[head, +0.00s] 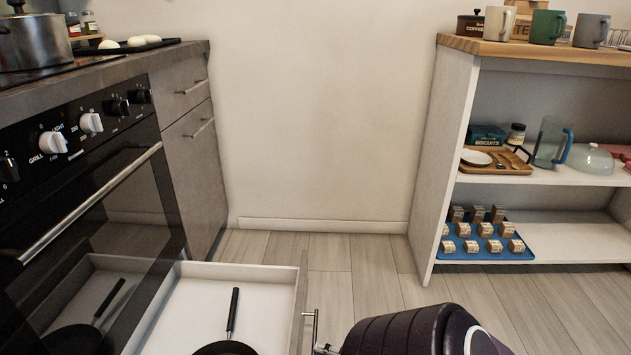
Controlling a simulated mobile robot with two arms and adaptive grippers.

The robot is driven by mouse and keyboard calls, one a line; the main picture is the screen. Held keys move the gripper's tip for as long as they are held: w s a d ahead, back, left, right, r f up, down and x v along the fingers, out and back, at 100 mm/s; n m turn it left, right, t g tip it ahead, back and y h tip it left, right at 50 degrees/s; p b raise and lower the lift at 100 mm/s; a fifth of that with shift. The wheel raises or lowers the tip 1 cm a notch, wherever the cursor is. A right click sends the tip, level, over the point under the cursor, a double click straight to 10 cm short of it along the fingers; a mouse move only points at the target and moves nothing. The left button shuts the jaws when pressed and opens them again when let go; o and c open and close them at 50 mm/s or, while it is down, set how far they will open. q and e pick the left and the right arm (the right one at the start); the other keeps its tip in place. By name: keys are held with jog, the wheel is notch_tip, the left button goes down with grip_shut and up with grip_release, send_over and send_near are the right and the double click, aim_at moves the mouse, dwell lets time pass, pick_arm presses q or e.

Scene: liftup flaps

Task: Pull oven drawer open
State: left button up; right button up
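The oven drawer (280,274) juts out below the black oven (110,205) at the lower left and stands open. Its pale inside shows, with a dark frying pan (233,318) lying in it. The drawer's metal handle (314,328) is on the outer face of its front panel. My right gripper (321,348) is at the bottom edge, right by the handle. Only a small part of it shows beside my dark arm, so its finger opening is hidden. My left gripper is out of view.
Grey cabinets (196,150) stand beyond the oven, with a pot (35,42) on the hob. A white shelf unit (448,150) with mugs, a tray and small boxes stands at the right. The wooden floor between is clear.

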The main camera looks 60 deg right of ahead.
jog(key=s+r, duration=0.1)
jog(key=s, duration=0.7)
jog(key=shift+s+r, duration=0.25)
jog(key=shift+r, duration=0.05)
